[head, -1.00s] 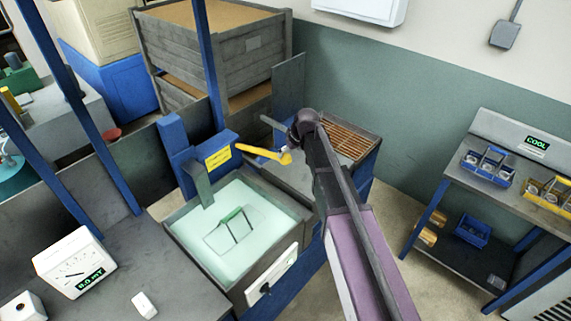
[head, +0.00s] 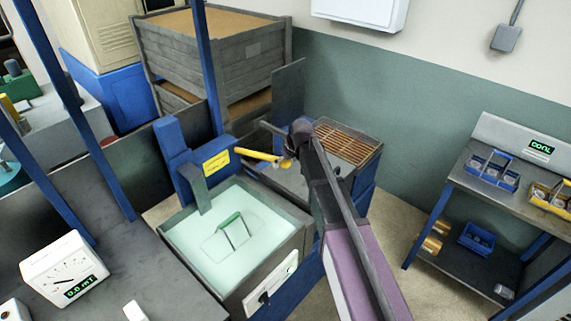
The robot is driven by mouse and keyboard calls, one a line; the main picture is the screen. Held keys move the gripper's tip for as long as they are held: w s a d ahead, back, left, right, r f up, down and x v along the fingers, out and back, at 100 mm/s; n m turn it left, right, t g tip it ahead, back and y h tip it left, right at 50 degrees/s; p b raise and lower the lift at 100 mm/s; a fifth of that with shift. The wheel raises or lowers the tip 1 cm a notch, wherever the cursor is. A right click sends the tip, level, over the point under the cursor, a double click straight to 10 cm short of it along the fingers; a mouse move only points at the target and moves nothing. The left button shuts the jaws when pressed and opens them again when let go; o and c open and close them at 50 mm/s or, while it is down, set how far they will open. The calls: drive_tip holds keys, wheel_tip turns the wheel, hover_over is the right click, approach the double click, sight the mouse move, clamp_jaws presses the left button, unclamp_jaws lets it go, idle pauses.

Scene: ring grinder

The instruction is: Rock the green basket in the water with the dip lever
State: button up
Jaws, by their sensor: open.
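The green basket (head: 232,219) sits in the pale water of the square tank (head: 197,258). Its green handle shows above the surface, and its body is a faint outline under the water. The yellow dip lever (head: 258,155) sticks out to the right from the blue post (head: 176,160) behind the tank. Its outer end is close to the dark end of my arm. My gripper (head: 293,148) is open beside that end. Its fingers are mostly hidden by my own arm, and I cannot tell whether they touch the lever.
A tray with a brown slatted grate (head: 347,143) stands right of the tank. A meter reading 0.0 mT (head: 65,268) is on the left bench. A shelf (head: 457,193) with small baskets stands at the right. Blue upright posts cross the left side.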

drive_tip(key=c, duration=1.3)
drive_tip(key=shift+g+h, duration=0.7)
drive_tip(key=shift+h, duration=0.2)
drive_tip(key=r+p, duration=0.2)
drive_tip(key=w+a+r+p, duration=0.1)
drive_tip(key=r+p, duration=0.1)
drive_tip(key=p, duration=0.1)
drive_tip(key=w+a+r+p, duration=0.1)
drive_tip(key=r+p, duration=0.1)
drive_tip(key=shift+a+r+p, duration=0.25)
drive_tip(key=shift+r+p, duration=0.05)
drive_tip(key=shift+p, duration=0.05)
drive_tip(key=r+p, duration=0.1)
drive_tip(key=w+a+r+p, duration=0.1)
drive_tip(key=shift+a+r+p, duration=0.15)
drive_tip(key=shift+r+p, duration=0.2)
drive_tip(key=shift+p, duration=0.05)
drive_tip(key=shift+w+a+r+p, duration=0.25)
drive_tip(key=shift+a+r+p, duration=0.05)
drive_tip(key=shift+r+p, duration=0.15)
drive_tip(key=shift+w+a, duration=0.1)
drive_tip(key=o, duration=1.3)
